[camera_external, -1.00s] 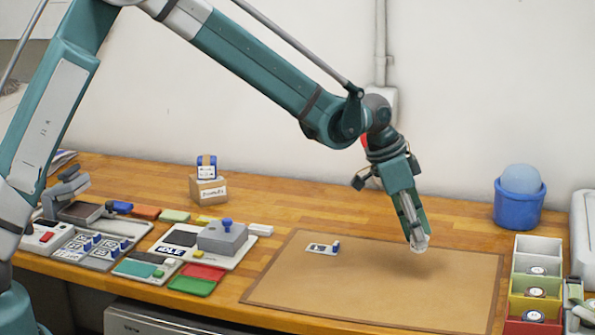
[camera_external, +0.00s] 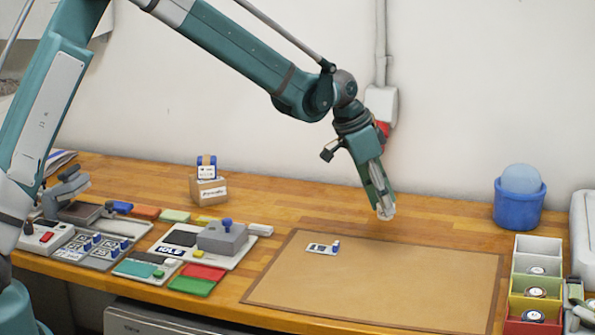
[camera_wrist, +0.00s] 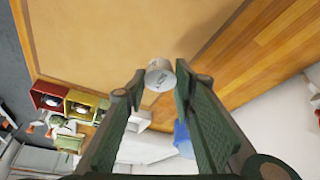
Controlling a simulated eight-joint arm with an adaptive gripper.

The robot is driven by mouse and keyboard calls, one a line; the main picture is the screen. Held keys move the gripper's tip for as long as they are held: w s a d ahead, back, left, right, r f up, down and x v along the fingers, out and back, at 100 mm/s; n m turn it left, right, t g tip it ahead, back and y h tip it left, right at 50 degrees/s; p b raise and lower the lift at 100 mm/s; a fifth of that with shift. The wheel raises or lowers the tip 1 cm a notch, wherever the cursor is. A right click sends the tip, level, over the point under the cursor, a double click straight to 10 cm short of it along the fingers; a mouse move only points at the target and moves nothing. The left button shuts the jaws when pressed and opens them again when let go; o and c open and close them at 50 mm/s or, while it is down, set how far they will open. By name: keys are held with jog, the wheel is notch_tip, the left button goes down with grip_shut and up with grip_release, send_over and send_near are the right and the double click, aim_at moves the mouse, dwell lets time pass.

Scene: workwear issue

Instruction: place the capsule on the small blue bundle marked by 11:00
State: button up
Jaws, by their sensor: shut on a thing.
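My gripper (camera_external: 385,212) is shut on a small whitish capsule (camera_external: 386,213) and holds it above the back edge of the brown mat. In the wrist view the capsule (camera_wrist: 159,75) shows between the fingertips, with dark marks on its end face that I cannot read clearly. A small blue bundle (camera_external: 207,161) with a tan band and a white tag stands on a cardboard box (camera_external: 208,191), well to the left of my gripper. The tag's marking is too small to read, so I cannot tell whether it is 11:00.
The brown mat (camera_external: 400,295) is mostly clear, with a small white card (camera_external: 320,249) near its back left corner. Coloured bins (camera_external: 537,283) with round dials and a blue bucket (camera_external: 518,210) stand at right. Control panels (camera_external: 90,245) and coloured blocks crowd the left side.

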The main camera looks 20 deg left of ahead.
jog(key=w+a+r+n, duration=0.25)
jog(key=w+a, duration=0.75)
jog(key=a, duration=0.5)
notch_tip(320, 180, up, 8)
jog(key=n+t+y+p, duration=0.2)
jog(key=n, duration=0.4)
send_over(209, 157)
jog(key=s, duration=0.2)
jog(key=shift+w+a+m, duration=0.25)
jog(key=shift+a, duration=0.15)
jog(key=shift+f, duration=0.1)
jog(key=shift+f+p, duration=0.3)
jog(key=shift+f, duration=2.75)
jog(key=shift+f, duration=0.15)
jog(key=shift+f, duration=1.7)
jog(key=shift+f, duration=0.2)
